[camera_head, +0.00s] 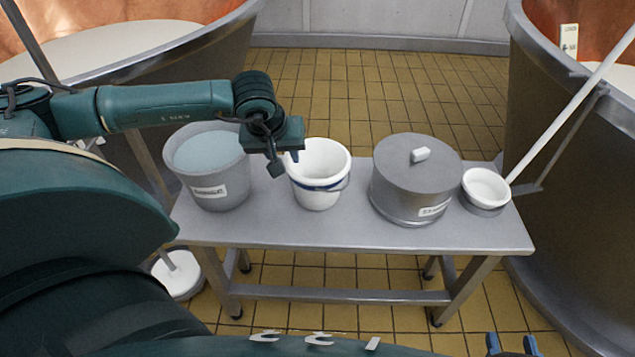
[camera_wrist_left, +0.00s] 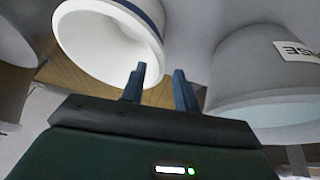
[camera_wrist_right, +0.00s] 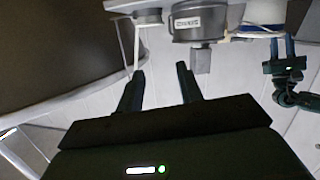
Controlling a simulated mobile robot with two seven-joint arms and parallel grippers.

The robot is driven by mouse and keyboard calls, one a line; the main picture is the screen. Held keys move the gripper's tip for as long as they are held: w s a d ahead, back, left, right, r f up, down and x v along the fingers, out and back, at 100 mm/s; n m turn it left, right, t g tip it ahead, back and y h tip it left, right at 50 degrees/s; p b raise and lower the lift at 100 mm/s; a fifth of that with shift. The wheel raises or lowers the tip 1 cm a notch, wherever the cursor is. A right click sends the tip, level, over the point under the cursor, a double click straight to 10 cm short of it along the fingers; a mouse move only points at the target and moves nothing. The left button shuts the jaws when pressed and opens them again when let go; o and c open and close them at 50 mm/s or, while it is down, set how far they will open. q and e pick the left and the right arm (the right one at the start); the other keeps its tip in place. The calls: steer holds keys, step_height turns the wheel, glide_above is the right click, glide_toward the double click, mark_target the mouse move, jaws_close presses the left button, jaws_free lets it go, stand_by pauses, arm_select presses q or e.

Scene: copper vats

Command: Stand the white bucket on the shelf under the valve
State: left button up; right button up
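The white bucket (camera_head: 325,163) with a blue band stands upright and open on a steel bench (camera_head: 350,232), between a grey bucket and a grey lidded pot. My left gripper (camera_head: 284,163) is at its left rim, pointing down, fingers apart. In the left wrist view, one finger of the left gripper (camera_wrist_left: 158,85) overlaps the rim of the white bucket (camera_wrist_left: 95,40); contact cannot be told. My right gripper (camera_head: 512,345) is open and empty at the bottom right; its spread fingers also show in the right wrist view (camera_wrist_right: 158,85). I cannot make out the valve or its shelf.
The grey bucket (camera_head: 222,199) with pale contents stands left of the white bucket. The lidded pot (camera_head: 405,178) and a small white bowl (camera_head: 485,186) stand to its right. A pole leans at the bench's right end. Large vats (camera_head: 550,150) flank the bench; tiled floor lies behind.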

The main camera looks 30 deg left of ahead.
mark_target(291, 164)
arm_select(q)
steer(key=x, duration=0.2)
steer(key=b+x, duration=0.1)
steer(key=x, duration=0.3)
steer(key=shift+d+f, duration=0.1)
steer(key=shift+d, duration=0.2)
arm_select(e)
steer(key=shift+w+a+r+n+t+y, duration=0.15)
steer(key=shift+a+n+t+y, duration=0.2)
steer(key=shift+t, duration=0.25)
arm_select(q)
steer(key=shift+c, duration=0.4)
arm_select(e)
steer(key=shift+d, duration=0.1)
arm_select(q)
jaws_close()
